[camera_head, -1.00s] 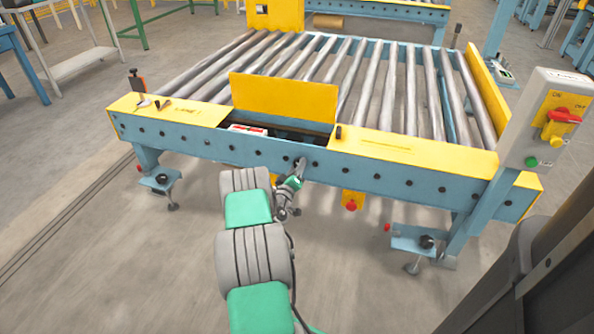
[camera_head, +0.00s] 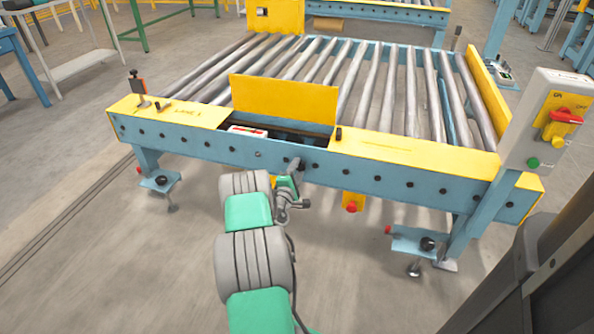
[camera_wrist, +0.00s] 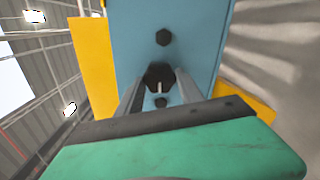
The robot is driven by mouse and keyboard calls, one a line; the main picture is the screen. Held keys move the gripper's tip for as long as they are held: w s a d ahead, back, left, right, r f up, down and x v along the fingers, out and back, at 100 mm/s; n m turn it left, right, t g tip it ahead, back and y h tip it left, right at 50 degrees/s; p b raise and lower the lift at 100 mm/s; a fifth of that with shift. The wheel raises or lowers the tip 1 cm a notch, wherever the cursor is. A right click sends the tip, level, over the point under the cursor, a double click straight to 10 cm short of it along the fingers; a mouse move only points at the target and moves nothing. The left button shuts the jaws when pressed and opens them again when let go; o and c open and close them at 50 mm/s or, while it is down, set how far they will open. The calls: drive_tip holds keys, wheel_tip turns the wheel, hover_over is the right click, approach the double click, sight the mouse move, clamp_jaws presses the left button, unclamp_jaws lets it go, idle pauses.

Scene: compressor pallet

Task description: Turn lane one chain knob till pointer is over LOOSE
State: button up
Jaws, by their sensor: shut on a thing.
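The lane one conveyor has a blue front beam (camera_head: 400,182) with a row of dark bolts. My gripper (camera_head: 297,164) is at the middle of this beam, below the open yellow cover. In the wrist view, my gripper (camera_wrist: 160,88) has its two grey fingers on either side of a dark knob (camera_wrist: 158,74) on the blue face, shut on it. A thin white line shows on the knob's near side between the fingers. The fingers hide part of the knob. No LOOSE mark is readable in either view.
A yellow plate marked LANE 1 (camera_head: 188,111) lies at the left. The yellow cover (camera_head: 284,100) stands upright above an opening. A red button (camera_head: 351,207) hangs below the beam. A switch box (camera_head: 548,120) stands at the right. The floor in front is clear.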

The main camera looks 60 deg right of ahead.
drive_tip(key=n, duration=0.4)
drive_tip(key=shift+s+f+n, duration=0.1)
drive_tip(key=shift+n, duration=0.2)
drive_tip(key=shift+n+p, duration=0.4)
drive_tip(key=shift+n, duration=1.5)
drive_tip(key=o, duration=1.4)
drive_tip(key=shift+a, duration=0.1)
drive_tip(key=s+a+p, duration=0.1)
drive_tip(key=a, duration=0.6)
drive_tip(key=shift+s+a+p, duration=0.15)
drive_tip(key=shift+a+p, duration=0.1)
drive_tip(key=shift+p, duration=0.05)
